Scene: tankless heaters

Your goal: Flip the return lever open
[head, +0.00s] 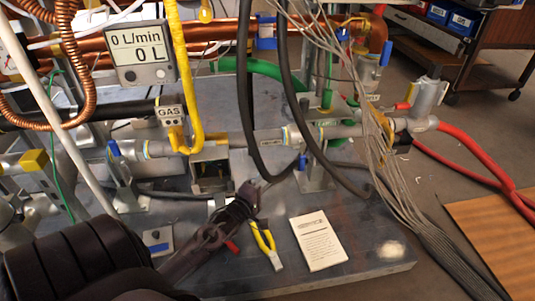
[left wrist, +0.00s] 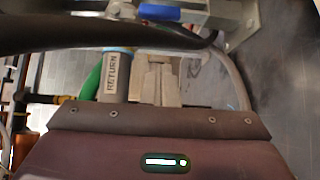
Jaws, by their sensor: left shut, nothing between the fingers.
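A pipe with a RETURN label (left wrist: 117,75) is at the left of my fingers in the left wrist view. A blue lever (left wrist: 172,14) shows at the top of that view, partly behind a dark hose. In the head view a small blue handle (head: 303,162) sits low among the pipes beside black hoses; I cannot tell for sure that it is the same lever. My left gripper (head: 256,187) reaches in from the lower left, below and left of that handle and apart from it. Its fingers (left wrist: 158,82) are shut and empty. My right gripper is out of view.
Black hoses (head: 243,110) hang close to my left gripper. A grey cable bundle (head: 378,150) falls at the right. A meter (head: 141,52) reads 0 L/min.

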